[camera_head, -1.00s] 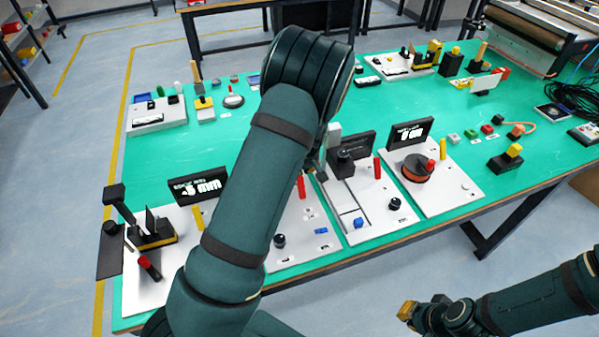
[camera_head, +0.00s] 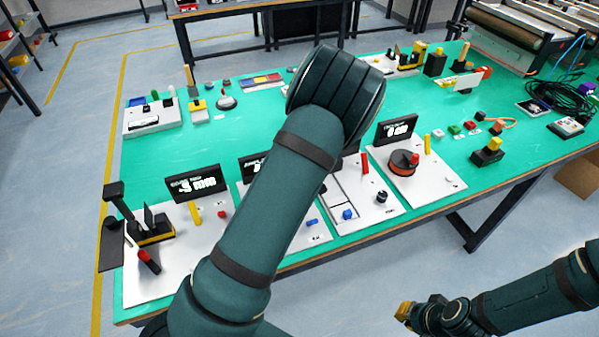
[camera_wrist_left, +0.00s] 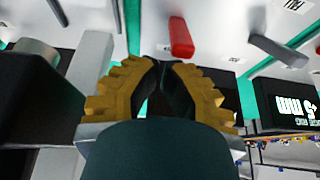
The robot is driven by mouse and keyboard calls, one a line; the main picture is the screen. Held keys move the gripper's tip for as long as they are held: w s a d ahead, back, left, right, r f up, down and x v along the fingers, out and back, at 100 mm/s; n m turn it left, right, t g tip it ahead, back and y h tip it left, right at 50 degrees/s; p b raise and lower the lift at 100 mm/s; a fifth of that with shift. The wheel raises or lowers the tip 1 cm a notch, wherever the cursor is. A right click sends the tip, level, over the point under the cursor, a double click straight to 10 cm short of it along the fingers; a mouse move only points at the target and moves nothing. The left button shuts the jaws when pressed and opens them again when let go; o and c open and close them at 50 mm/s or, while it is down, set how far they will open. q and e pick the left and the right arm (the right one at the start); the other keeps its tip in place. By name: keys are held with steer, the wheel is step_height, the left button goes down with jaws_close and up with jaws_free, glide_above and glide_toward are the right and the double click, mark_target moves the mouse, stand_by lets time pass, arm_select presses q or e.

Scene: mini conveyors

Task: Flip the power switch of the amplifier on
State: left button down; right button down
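Several white panels with black display screens stand along the table's near edge; I cannot tell which device is the amplifier, and no power switch can be made out for certain. My left arm crosses the middle panels in the head view and hides its own gripper. In the left wrist view my left gripper (camera_wrist_left: 163,65) has its yellow toothed fingers drawn together at the tips, with nothing seen held. A red post (camera_wrist_left: 181,38) stands just beyond the tips, and a black screen (camera_wrist_left: 290,105) is at right. My right gripper (camera_head: 404,311) hangs off the table's front, its opening unclear.
The leftmost panel (camera_head: 205,240) carries a black-and-yellow device and a red-tipped handle. Small blocks and black cables (camera_head: 560,98) lie farther right.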

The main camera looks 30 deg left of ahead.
arm_select(q)
steer(key=shift+r, duration=0.1)
steer(key=shift+r+p, duration=0.65)
steer(key=shift+r, duration=0.1)
arm_select(e)
steer(key=shift+r, duration=0.65)
